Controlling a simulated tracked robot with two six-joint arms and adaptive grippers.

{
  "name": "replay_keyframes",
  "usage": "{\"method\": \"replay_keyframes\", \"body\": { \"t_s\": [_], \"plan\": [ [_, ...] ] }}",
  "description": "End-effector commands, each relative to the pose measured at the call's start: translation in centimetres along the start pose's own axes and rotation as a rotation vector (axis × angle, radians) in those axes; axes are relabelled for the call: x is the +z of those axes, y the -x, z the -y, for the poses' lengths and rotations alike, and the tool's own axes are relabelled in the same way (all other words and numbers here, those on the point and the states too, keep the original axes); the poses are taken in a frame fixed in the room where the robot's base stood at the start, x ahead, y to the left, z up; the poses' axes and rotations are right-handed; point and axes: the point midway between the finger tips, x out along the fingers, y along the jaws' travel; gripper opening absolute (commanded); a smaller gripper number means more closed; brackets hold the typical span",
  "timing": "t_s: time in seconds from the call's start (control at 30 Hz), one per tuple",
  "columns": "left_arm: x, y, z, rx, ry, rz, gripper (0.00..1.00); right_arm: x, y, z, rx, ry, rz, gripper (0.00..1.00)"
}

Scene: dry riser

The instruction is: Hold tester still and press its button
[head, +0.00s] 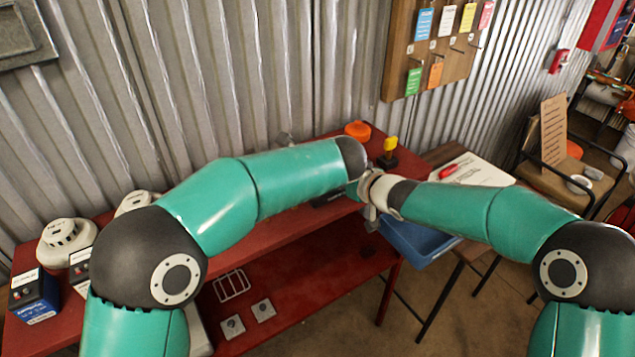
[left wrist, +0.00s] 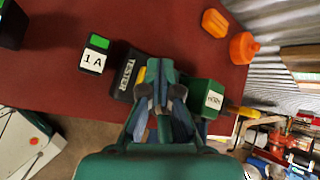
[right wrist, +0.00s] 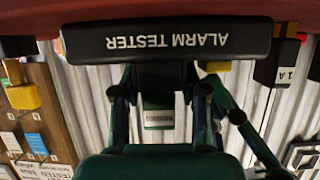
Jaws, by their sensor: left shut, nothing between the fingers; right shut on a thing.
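The alarm tester (right wrist: 185,42) is a black box with white lettering, large across the right wrist view. My right gripper (right wrist: 162,78) is shut on its near edge. In the left wrist view the tester (left wrist: 124,78) lies left of my shut, empty left gripper (left wrist: 160,88). A small yellow patch (left wrist: 140,74) shows between them; I cannot tell whether it is the button. Contact between left fingertips and tester cannot be made out. In the head view both wrists meet at the red bench's right end, where my left arm hides most of the tester.
The red bench (head: 290,247) holds orange pieces (head: 358,130) and a yellow-topped item (head: 389,147) at its right end. Smoke detectors (head: 66,240) stand at the left. A blue bin (head: 420,240) is right of the bench. A tag board (head: 440,50) hangs on the corrugated wall.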

Motion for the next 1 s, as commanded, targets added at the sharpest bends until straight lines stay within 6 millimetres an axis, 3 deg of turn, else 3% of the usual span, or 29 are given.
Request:
{"method": "replay_keyframes", "body": {
  "t_s": [0.03,0.3,1.0],
  "plan": [
    [-1.5,-0.4,-0.7,0.015,-0.025,-0.016,0.0,-0.6,0.0,0.3,-0.003,-0.002,-0.012,0.0],
    [-1.7,0.0,-0.3,0.008,-0.028,-0.019,0.0,-0.6,-0.1,0.3,-0.003,-0.002,-0.013,0.0],
    [1.4,3.5,2.4,0.004,-0.018,-0.012,0.0,-0.4,-0.1,0.1,-0.002,0.001,-0.007,0.0]
  ]
}}
